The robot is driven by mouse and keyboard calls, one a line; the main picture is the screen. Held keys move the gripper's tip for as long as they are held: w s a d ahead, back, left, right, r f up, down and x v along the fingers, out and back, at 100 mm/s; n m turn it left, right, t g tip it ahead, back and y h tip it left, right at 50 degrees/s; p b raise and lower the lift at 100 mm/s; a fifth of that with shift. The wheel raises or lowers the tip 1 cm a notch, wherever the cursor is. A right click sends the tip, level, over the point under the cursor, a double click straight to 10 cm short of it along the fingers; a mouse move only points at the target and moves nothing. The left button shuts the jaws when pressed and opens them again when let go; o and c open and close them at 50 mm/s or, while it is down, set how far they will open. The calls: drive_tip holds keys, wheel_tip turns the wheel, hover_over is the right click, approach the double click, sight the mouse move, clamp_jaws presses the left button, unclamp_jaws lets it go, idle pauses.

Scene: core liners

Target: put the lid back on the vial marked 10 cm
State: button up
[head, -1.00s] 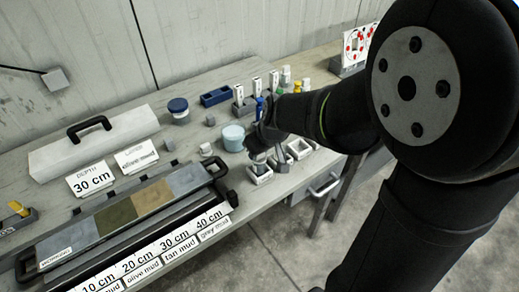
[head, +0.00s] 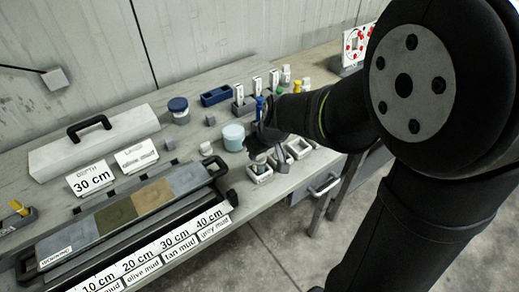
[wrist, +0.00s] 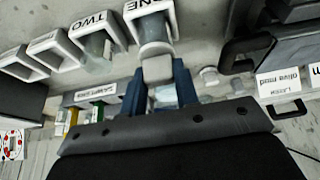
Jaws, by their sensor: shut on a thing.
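My gripper (head: 264,148) is low over the front row of white square holders and is shut on a small grey piece (wrist: 158,70), which shows between its blue fingers in the wrist view. I cannot tell whether this piece is a lid or part of a vial. It is in line with the holder marked ONE (wrist: 172,22), which has something pale inside. In the head view this holder (head: 261,178) is just below the gripper. Contact between piece and holder contents is unclear. No 10 cm mark is readable on a vial.
The holder marked TWO (wrist: 76,30) stands close beside. A pale blue-lidded tub (head: 233,138), a small white round piece (head: 206,148) and a dark blue-lidded jar (head: 179,110) stand to the left. The core tray (head: 140,212) lies front left. The bench edge is close in front.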

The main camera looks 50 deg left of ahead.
idle(0.3)
drive_tip(key=o, duration=1.5)
drive_tip(key=shift+r, duration=3.5)
clamp_jaws()
drive_tip(key=shift+f, duration=0.15)
